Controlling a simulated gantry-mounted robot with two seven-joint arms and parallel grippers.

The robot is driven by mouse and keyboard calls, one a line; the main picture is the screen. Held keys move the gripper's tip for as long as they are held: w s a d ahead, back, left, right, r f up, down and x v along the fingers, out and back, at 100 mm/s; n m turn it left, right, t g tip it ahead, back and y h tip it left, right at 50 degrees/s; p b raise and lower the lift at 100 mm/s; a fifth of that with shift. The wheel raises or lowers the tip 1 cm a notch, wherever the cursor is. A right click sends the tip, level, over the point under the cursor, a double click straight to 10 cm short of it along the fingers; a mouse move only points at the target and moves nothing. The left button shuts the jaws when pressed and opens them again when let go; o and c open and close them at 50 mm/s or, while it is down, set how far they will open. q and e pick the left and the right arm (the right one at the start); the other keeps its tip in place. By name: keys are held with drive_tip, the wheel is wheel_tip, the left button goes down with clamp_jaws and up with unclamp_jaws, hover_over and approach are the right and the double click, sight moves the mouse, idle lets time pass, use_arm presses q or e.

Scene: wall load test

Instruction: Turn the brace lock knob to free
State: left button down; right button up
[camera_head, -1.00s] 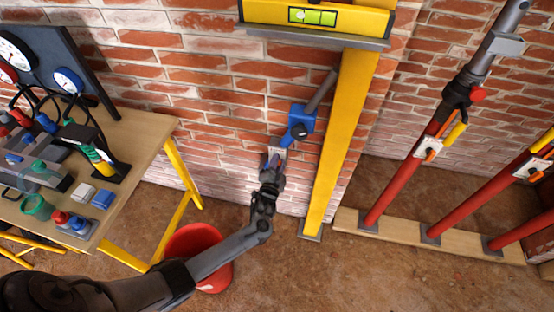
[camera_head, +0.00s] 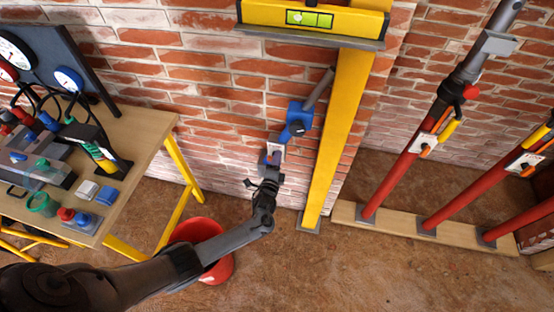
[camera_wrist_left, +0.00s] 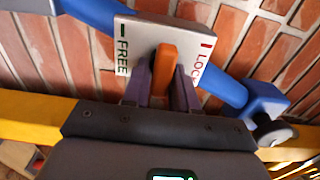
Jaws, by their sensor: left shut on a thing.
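The brace lock knob (camera_wrist_left: 166,72) is an orange bar on a white label plate (camera_wrist_left: 140,32) in the left wrist view. The plate reads FREE at its left and LOCK at its right. The knob points between the two words. My left gripper (camera_wrist_left: 163,85) has one purple-grey finger on each side of the knob and is shut on it. In the head view my left gripper (camera_head: 272,162) is at the plate (camera_head: 277,149) on the blue brace (camera_head: 300,119) by the brick wall. The knob is hidden there. My right gripper is not in view.
A yellow post (camera_head: 342,135) stands right of the brace, under a yellow spirit level (camera_head: 312,20). A red bucket (camera_head: 218,268) stands below my left arm. A workbench (camera_head: 150,130) with gauges is at the left. Red props (camera_head: 398,185) stand at the right.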

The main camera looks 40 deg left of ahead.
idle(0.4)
use_arm(q)
drive_tip(key=c, duration=1)
unclamp_jaws()
drive_tip(key=shift+c, duration=0.2)
drive_tip(key=shift+s, duration=0.1)
drive_tip(key=shift+s+d+p, duration=0.2)
drive_tip(key=shift+s+p, duration=0.05)
drive_tip(key=shift+p, duration=0.05)
drive_tip(key=p+v, duration=0.3)
drive_tip(key=v, duration=0.7)
